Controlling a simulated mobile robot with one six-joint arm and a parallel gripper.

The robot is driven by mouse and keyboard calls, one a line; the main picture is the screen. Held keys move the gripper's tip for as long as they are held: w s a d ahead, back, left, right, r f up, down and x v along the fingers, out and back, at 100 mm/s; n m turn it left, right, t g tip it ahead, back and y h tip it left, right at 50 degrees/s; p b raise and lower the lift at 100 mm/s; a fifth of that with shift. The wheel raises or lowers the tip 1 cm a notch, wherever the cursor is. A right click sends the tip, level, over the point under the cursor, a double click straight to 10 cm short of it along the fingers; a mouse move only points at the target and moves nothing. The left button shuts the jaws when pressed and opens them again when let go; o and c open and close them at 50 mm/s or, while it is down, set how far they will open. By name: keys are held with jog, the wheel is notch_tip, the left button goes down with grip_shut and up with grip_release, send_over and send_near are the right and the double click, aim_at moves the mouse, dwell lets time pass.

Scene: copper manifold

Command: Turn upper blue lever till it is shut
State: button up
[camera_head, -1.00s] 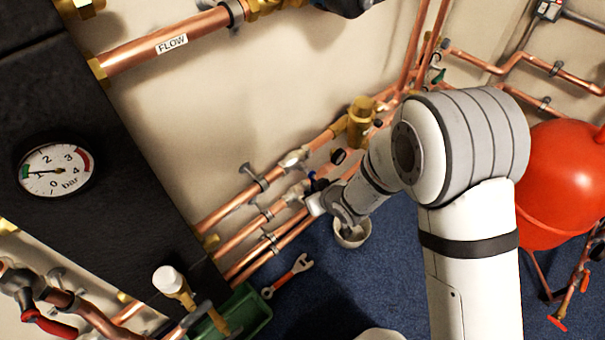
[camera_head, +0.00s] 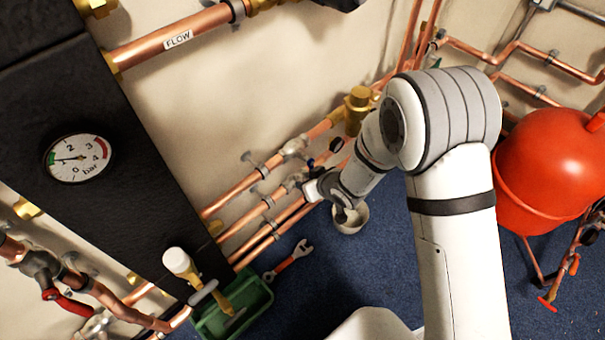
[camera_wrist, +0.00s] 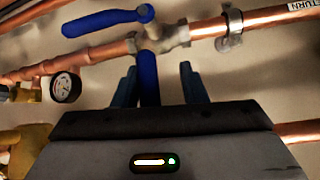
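In the wrist view, one blue lever (camera_wrist: 105,21) lies roughly along the copper pipe, joined at its right end to a silver valve body (camera_wrist: 166,40). A second blue handle (camera_wrist: 149,76) points up and down, between the two dark blue fingers of my gripper (camera_wrist: 160,84). The fingers are apart, with a wide gap on the right and a narrow one on the left. Whether they touch the handle cannot be told, and its lower end is hidden by my gripper. In the head view my gripper is by the valves on the wall pipes; its fingertips are not clear.
Parallel copper pipes (camera_head: 233,195) run along the wall. A small gauge (camera_wrist: 66,87) sits left in the wrist view. A red tank (camera_head: 553,170) stands right.

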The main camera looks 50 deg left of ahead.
jog(key=shift+w, duration=0.1)
jog(key=p+v, duration=0.2)
jog(key=v, duration=0.6)
jog(key=shift+a, duration=0.1)
dwell(0.4)
